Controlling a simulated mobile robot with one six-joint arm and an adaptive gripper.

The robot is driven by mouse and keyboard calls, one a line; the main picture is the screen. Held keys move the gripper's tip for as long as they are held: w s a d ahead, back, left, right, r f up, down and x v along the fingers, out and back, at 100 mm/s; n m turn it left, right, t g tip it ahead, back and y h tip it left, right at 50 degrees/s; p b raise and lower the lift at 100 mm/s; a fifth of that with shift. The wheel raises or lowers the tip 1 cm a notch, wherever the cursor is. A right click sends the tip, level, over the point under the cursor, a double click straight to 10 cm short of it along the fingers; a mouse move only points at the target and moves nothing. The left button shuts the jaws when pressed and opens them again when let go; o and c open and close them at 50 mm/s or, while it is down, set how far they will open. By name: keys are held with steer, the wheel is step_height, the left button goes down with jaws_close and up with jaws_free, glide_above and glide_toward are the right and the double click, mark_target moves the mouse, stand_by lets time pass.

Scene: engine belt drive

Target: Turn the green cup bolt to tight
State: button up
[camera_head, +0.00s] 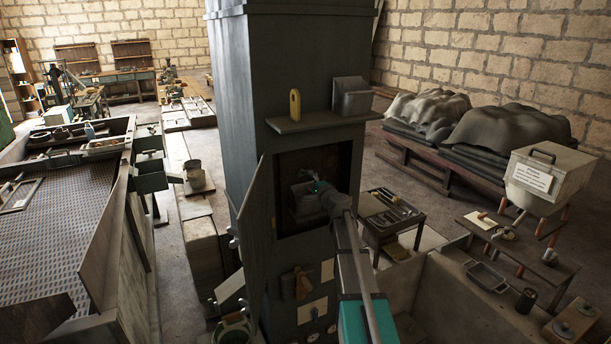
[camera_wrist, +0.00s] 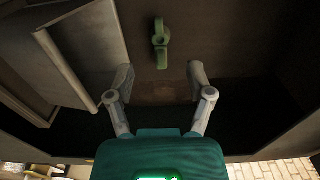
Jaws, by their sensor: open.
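Nothing is between the fingers. In the head view my arm reaches into an open compartment (camera_head: 291,165) in a tall dark column, and the arm's end largely hides what is inside.
A grey box-like part (camera_wrist: 88,50) with a pale edge stands close left of my gripper. In the head view the compartment's open door (camera_head: 257,215) hangs at its left. A shelf (camera_head: 322,121) above holds a yellow item (camera_head: 295,104) and a metal box (camera_head: 351,97).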

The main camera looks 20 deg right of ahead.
mark_target(304, 173)
steer(key=shift+w+a, duration=0.15)
steer(key=shift+w, duration=2.95)
steer(key=shift+c, duration=0.3)
jaws_close()
